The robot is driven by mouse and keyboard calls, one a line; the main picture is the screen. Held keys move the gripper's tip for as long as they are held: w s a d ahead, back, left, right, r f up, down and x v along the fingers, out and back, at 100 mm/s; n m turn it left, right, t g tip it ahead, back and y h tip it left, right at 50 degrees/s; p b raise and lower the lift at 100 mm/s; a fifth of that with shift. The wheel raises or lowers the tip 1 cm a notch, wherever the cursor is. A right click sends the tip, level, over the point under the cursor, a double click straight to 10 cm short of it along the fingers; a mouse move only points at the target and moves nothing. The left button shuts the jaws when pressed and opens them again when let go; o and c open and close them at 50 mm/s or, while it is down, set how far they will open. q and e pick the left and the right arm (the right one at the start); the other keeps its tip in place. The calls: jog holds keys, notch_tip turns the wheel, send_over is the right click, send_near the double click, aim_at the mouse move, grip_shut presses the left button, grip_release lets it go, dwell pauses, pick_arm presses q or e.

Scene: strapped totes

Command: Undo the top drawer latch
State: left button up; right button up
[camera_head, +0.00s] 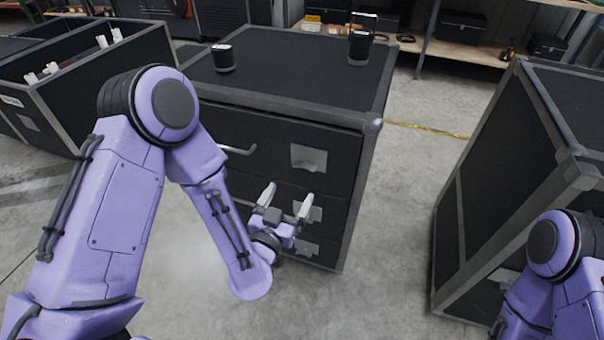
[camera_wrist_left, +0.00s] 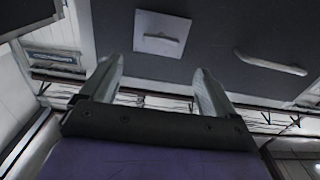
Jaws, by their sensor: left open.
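The black drawer cabinet (camera_head: 270,75) stands in front of me with its drawers closed. The top drawer latch (camera_head: 309,158), a light grey square plate, is on the right part of the top drawer front. In the left wrist view a latch plate (camera_wrist_left: 161,34) with a small raised tab lies beyond the fingertips. My left gripper (camera_head: 287,197) is open and empty, below the top latch and in front of the lower drawers, partly covering a lower latch. Its two spread fingers also show in the left wrist view (camera_wrist_left: 157,80). My right gripper is not in view.
A bar handle (camera_head: 240,150) is left of the latch. A dark cup (camera_head: 223,58) and a dark cylinder (camera_head: 359,47) stand on the cabinet top. Another black case (camera_head: 490,165) stands at right, an open tote (camera_head: 80,80) at left. The floor between cabinet and case is clear.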

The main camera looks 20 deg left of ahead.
aim_at(303, 169)
pick_arm(q)
jog(key=w+p, duration=0.2)
jog(key=w, duration=0.8)
jog(key=shift+d, duration=0.1)
jog(key=shift+c, duration=0.3)
jog(key=c, duration=1)
